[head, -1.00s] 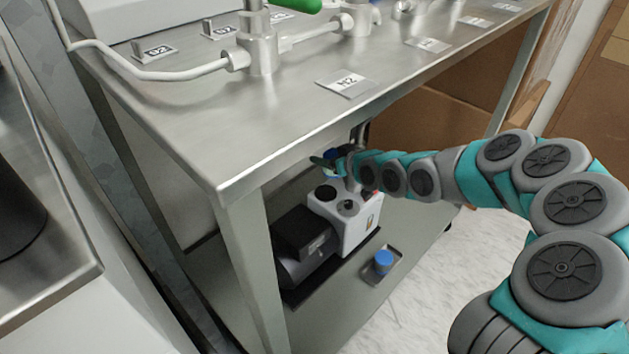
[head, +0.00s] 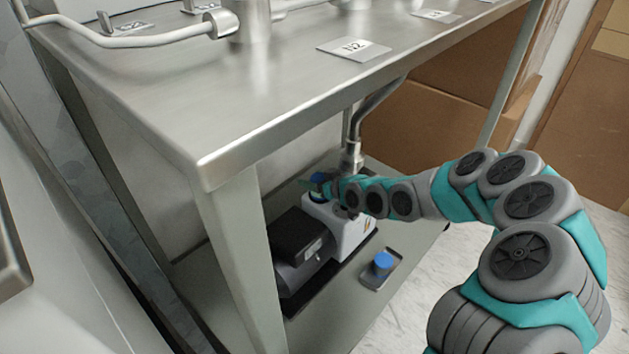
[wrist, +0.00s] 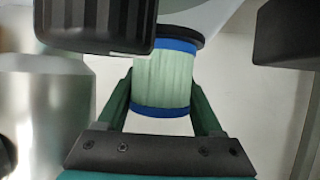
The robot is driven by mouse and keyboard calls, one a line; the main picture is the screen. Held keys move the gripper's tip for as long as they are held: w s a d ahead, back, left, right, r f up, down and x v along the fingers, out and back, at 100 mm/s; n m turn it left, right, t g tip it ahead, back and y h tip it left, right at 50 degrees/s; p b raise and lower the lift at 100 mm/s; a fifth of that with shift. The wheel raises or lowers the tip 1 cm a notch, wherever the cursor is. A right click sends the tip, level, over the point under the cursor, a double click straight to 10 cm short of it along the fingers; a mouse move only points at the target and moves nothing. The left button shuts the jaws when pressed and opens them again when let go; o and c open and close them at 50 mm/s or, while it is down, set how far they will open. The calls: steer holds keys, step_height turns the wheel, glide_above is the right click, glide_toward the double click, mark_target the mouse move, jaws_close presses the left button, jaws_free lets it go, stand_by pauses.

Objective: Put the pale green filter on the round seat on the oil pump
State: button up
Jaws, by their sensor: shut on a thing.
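The pale green filter (wrist: 163,80) has blue end bands and sits upright between the two green fingers of my gripper (wrist: 160,98) in the wrist view. My gripper is shut on it. A black round rim (wrist: 192,33) lies against or just behind one blue end; I cannot tell whether they touch. In the head view my gripper (head: 318,186) is at the top of the oil pump (head: 350,238), a white body with a dark motor on the lower shelf. The blue end of the filter (head: 318,177) shows there. The round seat is hidden behind my gripper and arm in the head view.
A blue-topped part (head: 382,262) stands in a small tray right of the pump. The steel table top (head: 270,100) and its front leg (head: 245,250) stand above and left of the pump. A metal pipe (head: 372,108) comes down behind my gripper.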

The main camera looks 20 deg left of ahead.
steer(key=o, duration=1.1)
steer(key=shift+r, duration=0.15)
steer(key=v, duration=1.2)
